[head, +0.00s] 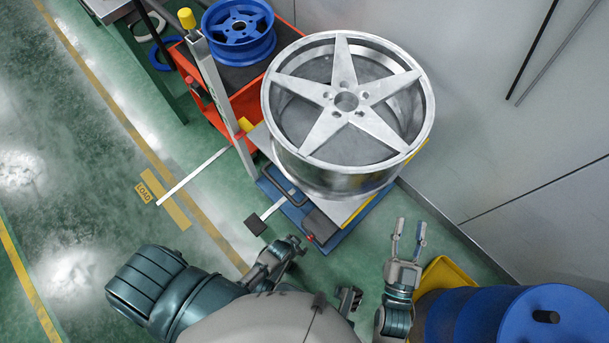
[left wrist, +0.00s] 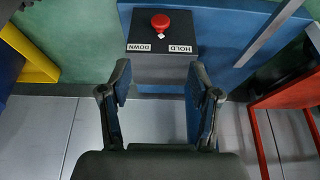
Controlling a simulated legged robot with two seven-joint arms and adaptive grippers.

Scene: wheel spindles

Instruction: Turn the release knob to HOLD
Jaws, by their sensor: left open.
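The release knob (left wrist: 161,22) is red with a small white mark at its edge. It sits on a dark box (left wrist: 143,27) at the top of the left wrist view. The DOWN label is left of the mark and the HOLD label right; the mark lies between them. In the head view the red knob (head: 310,238) shows small at the front of the lift. My left gripper (left wrist: 160,78) is open and empty, its fingers apart short of the knob; it also shows in the head view (head: 292,246). My right gripper (head: 410,226) is open and empty, right of the lift.
A large silver wheel (head: 344,118) rests on the blue lift (head: 268,187). A red cart (head: 222,128) with a blue wheel (head: 238,30) stands behind left. A blue drum (head: 470,315) and yellow bin (head: 440,272) are at lower right. A wall bounds the right; green floor is clear at left.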

